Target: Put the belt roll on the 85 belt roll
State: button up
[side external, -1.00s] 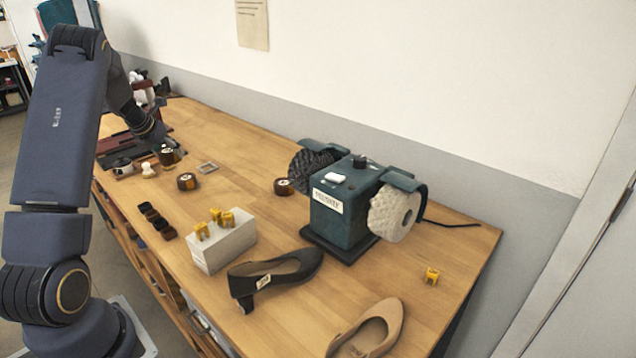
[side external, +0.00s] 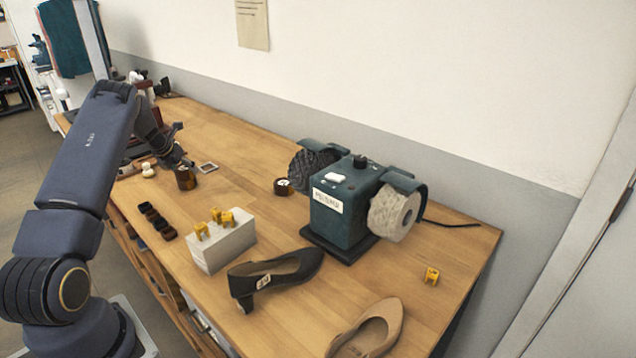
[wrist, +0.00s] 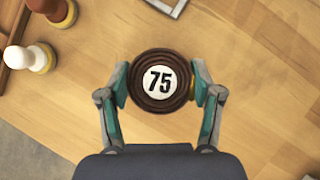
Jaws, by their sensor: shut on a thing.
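My gripper (wrist: 160,85) is shut on a dark brown belt roll (wrist: 160,98) with a white label reading 75, one finger on each side. In the side view my gripper (side external: 184,164) is at the left part of the bench. There the held roll and the roll on the bench show as one taller dark stack (side external: 186,179), upright. I cannot tell whether the two rolls touch. The lower roll is mostly hidden in the wrist view, and its number cannot be read. Another belt roll (side external: 283,187) stands beside the polisher.
The green polisher (side external: 343,205) stands right of centre. A white block with yellow clips (side external: 224,243), a black shoe (side external: 276,273) and a beige shoe (side external: 372,332) are nearer the front. A small square frame (side external: 208,167) lies close by.

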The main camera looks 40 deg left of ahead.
jog(key=o, duration=1.2)
jog(key=shift+f, duration=0.1)
